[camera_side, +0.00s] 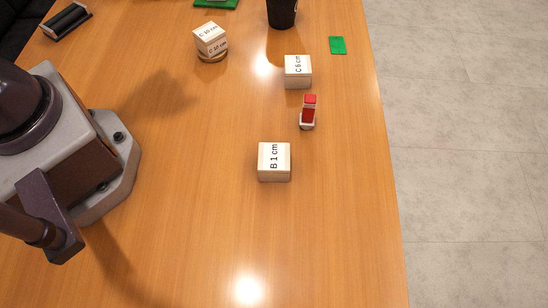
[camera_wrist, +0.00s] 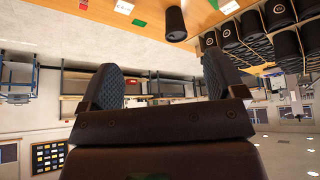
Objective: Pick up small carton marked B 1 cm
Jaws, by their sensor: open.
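The small carton marked B 1 cm (camera_side: 274,161) sits on the wooden table in the side view, near the middle. It is a pale box with black lettering on its top face, and nothing covers it. My gripper (camera_wrist: 160,80) shows in the wrist view with its two dark, ridged fingers wide apart and nothing between them. In the side view my arm is at the left, well away from the carton; the fingers cannot be made out there. I cannot pick out the B 1 cm carton in the wrist view.
A carton marked C 6 cm (camera_side: 298,72) and a red-and-white object (camera_side: 308,112) stand beyond it. Another carton (camera_side: 210,39) rests on a round wooden base.

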